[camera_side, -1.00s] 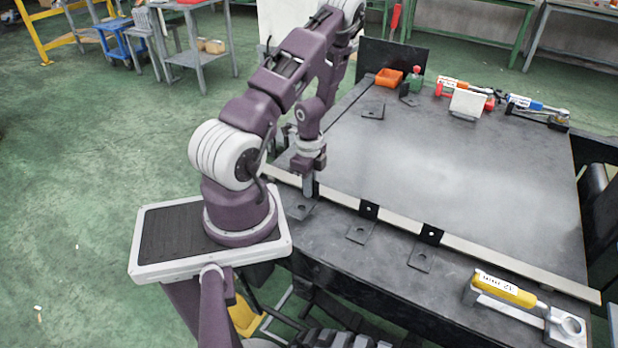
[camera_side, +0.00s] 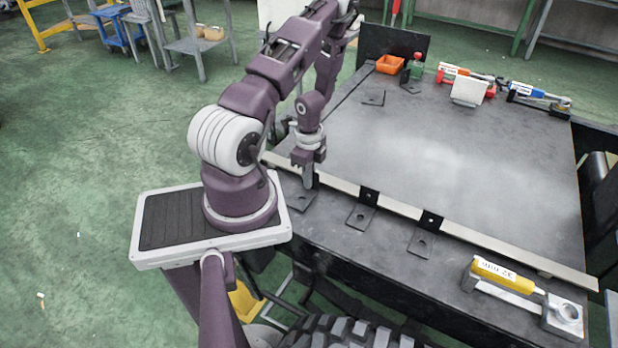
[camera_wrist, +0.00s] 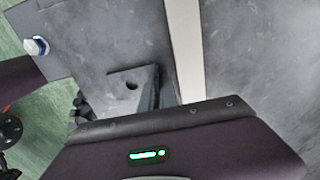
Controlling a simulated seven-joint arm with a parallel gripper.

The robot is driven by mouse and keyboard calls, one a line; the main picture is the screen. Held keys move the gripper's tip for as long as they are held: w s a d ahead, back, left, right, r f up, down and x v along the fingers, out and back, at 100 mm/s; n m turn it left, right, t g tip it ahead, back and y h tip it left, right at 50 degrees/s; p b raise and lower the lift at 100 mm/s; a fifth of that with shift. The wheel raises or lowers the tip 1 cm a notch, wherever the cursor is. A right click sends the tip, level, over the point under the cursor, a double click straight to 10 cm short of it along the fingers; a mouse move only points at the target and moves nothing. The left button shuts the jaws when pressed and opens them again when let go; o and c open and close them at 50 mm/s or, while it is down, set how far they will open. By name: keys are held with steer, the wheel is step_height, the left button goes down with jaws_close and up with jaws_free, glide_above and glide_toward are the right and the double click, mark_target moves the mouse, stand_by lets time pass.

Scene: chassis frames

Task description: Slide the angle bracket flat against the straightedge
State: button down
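The straightedge (camera_side: 500,245) is a long pale bar lying across the dark table; it also shows as a pale strip in the wrist view (camera_wrist: 187,45). A dark angle bracket (camera_side: 296,198) with a hole in its flat plate lies at the left, on the near side of the bar. The wrist view shows its plate (camera_wrist: 122,92) left of the bar. My gripper (camera_side: 308,183) is low over this bracket's bar-side edge. The fingers overlap its upright side, so contact, finger opening and any gap to the bar are unclear.
Two similar brackets (camera_side: 361,217) (camera_side: 422,243) stand along the bar's near side, uprights at the bar. Another bracket (camera_side: 373,98) lies beyond it. A yellow-handled tool (camera_side: 494,270) occupies the near right. The table's middle is clear.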

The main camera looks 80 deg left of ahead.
steer(key=shift+f, duration=0.2)
steer(key=c, duration=1.5)
jaws_free()
steer(key=shift+c, duration=0.2)
steer(key=shift+r, duration=0.1)
steer(key=shift+r, duration=3.45)
